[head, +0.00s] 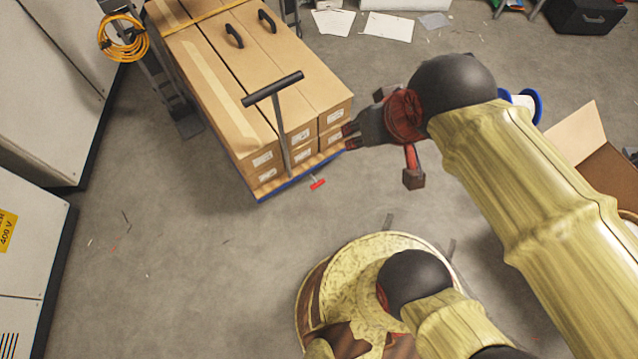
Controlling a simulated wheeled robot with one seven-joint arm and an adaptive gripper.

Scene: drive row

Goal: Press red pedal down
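The red pedal (317,184) is a small red piece low at the front edge of a blue-edged cart (300,184), close to the floor. The cart carries several long cardboard boxes and has a dark T-shaped handle (275,90) standing at its front. My gripper (349,137) is above and to the right of the pedal, near the front right corner of the boxes. It points left, and its two dark fingertips look apart with nothing between them. In the picture it is clear of the pedal; its exact height is hard to judge.
Grey cabinets (30,90) line the left side. A hand truck with a coiled yellow cable (124,38) stands left of the cart. An open cardboard box (600,150) is at the right. Papers (388,27) lie at the back. The floor in front of the cart is clear.

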